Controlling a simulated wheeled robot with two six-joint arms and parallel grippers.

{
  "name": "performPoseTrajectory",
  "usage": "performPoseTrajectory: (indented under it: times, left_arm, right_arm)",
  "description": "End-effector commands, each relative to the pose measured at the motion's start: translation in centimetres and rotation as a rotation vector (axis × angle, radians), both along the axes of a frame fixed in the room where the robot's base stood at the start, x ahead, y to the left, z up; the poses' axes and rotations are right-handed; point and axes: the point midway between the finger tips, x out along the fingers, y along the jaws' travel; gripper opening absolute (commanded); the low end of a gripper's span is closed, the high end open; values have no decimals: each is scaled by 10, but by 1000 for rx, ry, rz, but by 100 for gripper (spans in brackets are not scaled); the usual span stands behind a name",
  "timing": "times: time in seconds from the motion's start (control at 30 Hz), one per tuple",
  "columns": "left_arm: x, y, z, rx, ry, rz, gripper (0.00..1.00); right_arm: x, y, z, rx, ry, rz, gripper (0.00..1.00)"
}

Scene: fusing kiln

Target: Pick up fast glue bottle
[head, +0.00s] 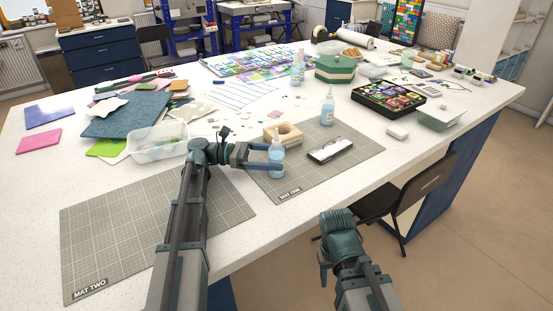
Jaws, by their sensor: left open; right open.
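A small clear bottle of pale blue liquid with a nozzle (276,170) stands upright on the grey mat marked MAT ONE (335,178). My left gripper (277,157) is open at this bottle, its fingers reaching in from the left at the bottle's upper part. I cannot tell whether they touch it. Similar bottles stand farther back, one at the mat's far edge (327,111) and one beyond it (298,70). Their labels are too small to read, so I cannot tell which is the fast glue. My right gripper (325,275) is low in front of the table, away from the bottles, and open.
A clear tub (158,142) stands left of my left gripper. The mat marked MAT TWO (120,225) is bare. A black chair (410,195) stands at right.

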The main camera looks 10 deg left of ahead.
Motion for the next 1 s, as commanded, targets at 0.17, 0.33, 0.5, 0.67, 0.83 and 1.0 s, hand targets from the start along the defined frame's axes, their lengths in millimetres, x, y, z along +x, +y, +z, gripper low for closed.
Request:
performPoseTrajectory:
  times: [0.17, 0.33, 0.5, 0.67, 0.83, 1.0]
  left_arm:
    - [0, -27, 1, 0, 0, -1, 92]
    - [2, -35, 1, 0, 1, 0, 92]
    - [2, -35, 1, 0, 1, 1, 83]
    - [2, -34, 1, 0, 1, 1, 54]
    - [2, -34, 1, 0, 1, 1, 23]
    - [2, -34, 1, 0, 1, 1, 0]
  right_arm:
    - [0, 0, 1, 0, 0, 0, 50]
    - [0, 0, 1, 0, 0, 0, 50]
    - [0, 0, 1, 0, 0, 0, 50]
    - [0, 0, 1, 0, 0, 0, 50]
    - [0, 0, 1, 0, 0, 0, 50]
    - [0, 0, 1, 0, 0, 0, 50]
